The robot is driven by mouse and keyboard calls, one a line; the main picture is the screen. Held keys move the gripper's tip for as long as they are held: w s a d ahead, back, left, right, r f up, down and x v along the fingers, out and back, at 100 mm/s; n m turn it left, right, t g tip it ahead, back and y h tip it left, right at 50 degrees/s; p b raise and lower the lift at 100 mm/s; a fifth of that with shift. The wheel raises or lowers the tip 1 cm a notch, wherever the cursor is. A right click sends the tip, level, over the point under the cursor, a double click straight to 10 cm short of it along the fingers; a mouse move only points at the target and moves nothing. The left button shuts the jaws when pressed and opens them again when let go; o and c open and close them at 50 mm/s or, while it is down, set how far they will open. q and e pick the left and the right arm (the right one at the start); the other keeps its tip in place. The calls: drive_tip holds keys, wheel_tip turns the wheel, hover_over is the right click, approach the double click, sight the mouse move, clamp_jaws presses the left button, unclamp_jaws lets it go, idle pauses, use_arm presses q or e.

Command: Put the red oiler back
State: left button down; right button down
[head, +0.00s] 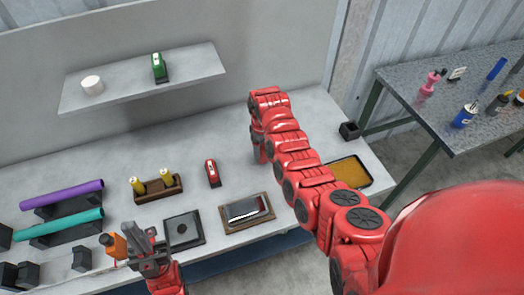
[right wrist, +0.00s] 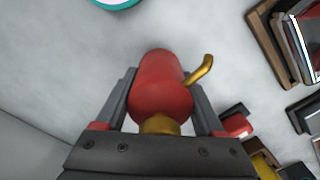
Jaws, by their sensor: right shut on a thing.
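In the right wrist view, the red oiler (right wrist: 162,82) with its gold spout and gold lower part sits between the two fingers of my right gripper (right wrist: 160,92). The gripper is shut on it. In the head view my own right arm hides the oiler and the right gripper, so its height above the table cannot be told there. My left gripper (head: 146,258) is at the front left of the table, close to an orange bottle (head: 115,246). I cannot tell whether its fingers are open or touch the bottle.
A red-and-black tool (head: 212,173), a wooden holder (head: 158,190) and a framed tray (head: 247,214) stand on the table. A yellow tray (head: 350,173) and black block (head: 348,131) are right of my arm. A teal-rimmed round thing (right wrist: 116,3) shows in the right wrist view.

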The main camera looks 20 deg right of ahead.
drive_tip(key=shift+f, duration=1)
unclamp_jaws()
drive_tip(key=shift+r, duration=0.55)
wheel_tip(320, 180, up, 4)
drive_tip(key=shift+w+r+b, duration=0.1)
drive_tip(key=shift+w+b, duration=0.05)
drive_tip(key=shift+b, duration=0.85)
wheel_tip(320, 180, up, 6)
drive_tip(key=shift+f+p, duration=0.15)
drive_tip(key=shift+p, duration=0.95)
drive_tip(key=shift+r, duration=0.65)
drive_tip(key=shift+s, duration=0.2)
